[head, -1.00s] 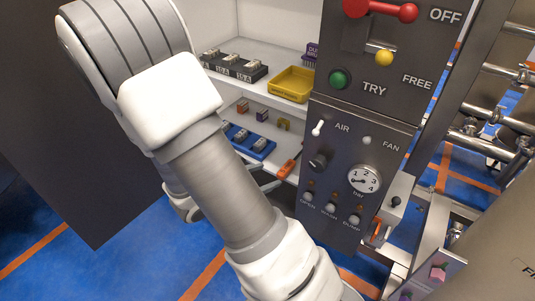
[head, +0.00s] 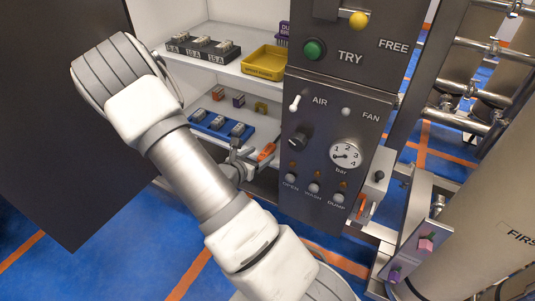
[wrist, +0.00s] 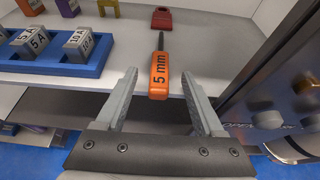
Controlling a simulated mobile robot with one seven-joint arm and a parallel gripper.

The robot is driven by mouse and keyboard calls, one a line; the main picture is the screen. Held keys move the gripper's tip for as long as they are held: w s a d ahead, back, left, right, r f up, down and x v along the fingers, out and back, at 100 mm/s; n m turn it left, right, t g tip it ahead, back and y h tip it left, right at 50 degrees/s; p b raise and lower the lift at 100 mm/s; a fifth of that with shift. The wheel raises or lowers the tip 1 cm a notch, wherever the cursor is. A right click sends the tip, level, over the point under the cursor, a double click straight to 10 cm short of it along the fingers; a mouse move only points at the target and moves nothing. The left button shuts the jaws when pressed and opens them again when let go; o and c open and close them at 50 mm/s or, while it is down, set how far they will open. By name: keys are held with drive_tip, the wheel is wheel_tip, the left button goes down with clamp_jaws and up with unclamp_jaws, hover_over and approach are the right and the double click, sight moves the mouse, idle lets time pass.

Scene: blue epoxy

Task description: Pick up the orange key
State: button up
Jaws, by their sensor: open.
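The orange key (wrist: 159,77) is an orange handle marked "5 mm" with a thin dark shaft pointing away, in the middle of the wrist view. It lies on the white shelf, its handle reaching over the front edge. In the head view the key (head: 266,152) shows at the shelf's right end, beside the dark panel. My gripper (wrist: 159,74) is open, with one finger on each side of the handle and a visible gap on both sides. In the head view my gripper (head: 240,153) is small and partly hidden by my arm.
A blue tray (head: 207,128) of grey fuse blocks sits left of the key. A red object (wrist: 162,18) lies beyond the shaft. The control panel (head: 325,150) stands close on the right. An upper shelf holds a yellow tray (head: 263,66).

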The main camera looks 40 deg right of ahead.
sight(268, 149)
drive_tip(key=b+x, duration=0.1)
drive_tip(key=x, duration=0.4)
drive_tip(key=shift+w+d+f, duration=0.1)
drive_tip(key=shift+d+f, duration=0.05)
drive_tip(key=shift+d, duration=0.15)
clamp_jaws()
